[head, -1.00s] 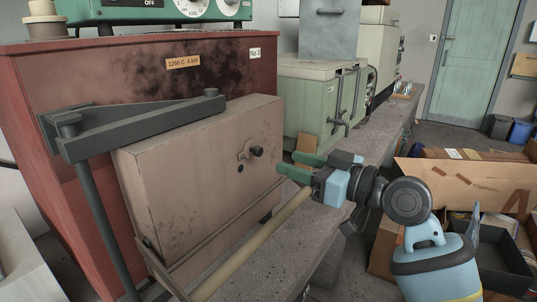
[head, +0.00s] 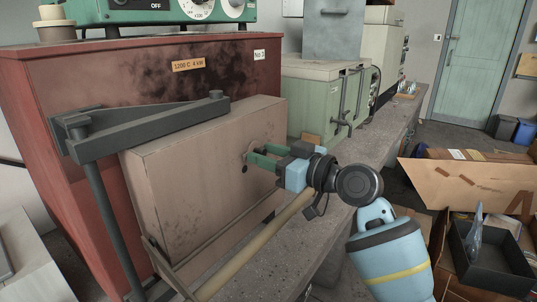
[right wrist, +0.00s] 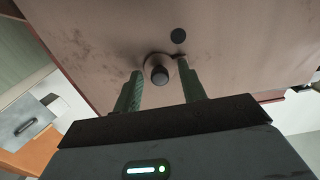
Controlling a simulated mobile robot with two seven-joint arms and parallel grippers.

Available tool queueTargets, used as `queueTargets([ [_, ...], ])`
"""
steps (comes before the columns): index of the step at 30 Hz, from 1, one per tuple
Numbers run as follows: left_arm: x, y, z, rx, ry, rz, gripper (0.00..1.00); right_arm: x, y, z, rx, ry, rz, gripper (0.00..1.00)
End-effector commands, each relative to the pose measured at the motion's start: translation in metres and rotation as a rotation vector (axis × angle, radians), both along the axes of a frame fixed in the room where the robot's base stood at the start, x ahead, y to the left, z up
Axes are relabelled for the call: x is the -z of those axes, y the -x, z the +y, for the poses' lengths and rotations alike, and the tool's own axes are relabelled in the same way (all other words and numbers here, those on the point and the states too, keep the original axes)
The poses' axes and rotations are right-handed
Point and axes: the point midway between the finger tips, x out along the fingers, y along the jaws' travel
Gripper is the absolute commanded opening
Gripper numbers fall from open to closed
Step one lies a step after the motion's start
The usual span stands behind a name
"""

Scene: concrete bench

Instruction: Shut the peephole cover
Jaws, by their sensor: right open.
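The furnace door (head: 190,190) is a scuffed pinkish-brown block on the red furnace (head: 110,90). The peephole cover (right wrist: 150,63) is a small round metal piece on the door face with a dark knob (right wrist: 160,76) on it. The dark round peephole (right wrist: 178,36) shows uncovered beside the cover; in the head view it shows below my fingers (head: 245,168). My right gripper (head: 262,155) is open, its green fingers pointing at the door. In the right wrist view its fingertips (right wrist: 158,72) stand on either side of the knob. The fingers partly hide the cover in the head view.
A dark hinge arm (head: 150,125) crosses the top of the door. A pale bar (head: 250,245) runs along below the door. The concrete bench (head: 345,190) stretches back past a green cabinet (head: 315,95). Cardboard boxes (head: 460,185) stand at the right.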

Motion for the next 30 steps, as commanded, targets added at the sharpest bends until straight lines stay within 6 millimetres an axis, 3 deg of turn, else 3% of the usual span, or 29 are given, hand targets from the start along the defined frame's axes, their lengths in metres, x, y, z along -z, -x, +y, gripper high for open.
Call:
queueTargets([
  [5, 0.000, 0.000, 0.000, 0.000, 0.000, 0.000, 0.00, 0.000, 0.000, 0.000, 0.000, 0.000, 0.000, 0.41],
  [15, 0.000, 0.000, 0.000, 0.000, 0.000, -0.002, 0.00, 0.000, 0.000, 0.000, 0.000, 0.000, 0.000, 0.00],
  [30, -0.015, -0.009, 0.000, -0.001, 0.000, -0.024, 0.00, 0.003, 0.000, 0.000, 0.000, -0.087, 0.120, 0.00],
])
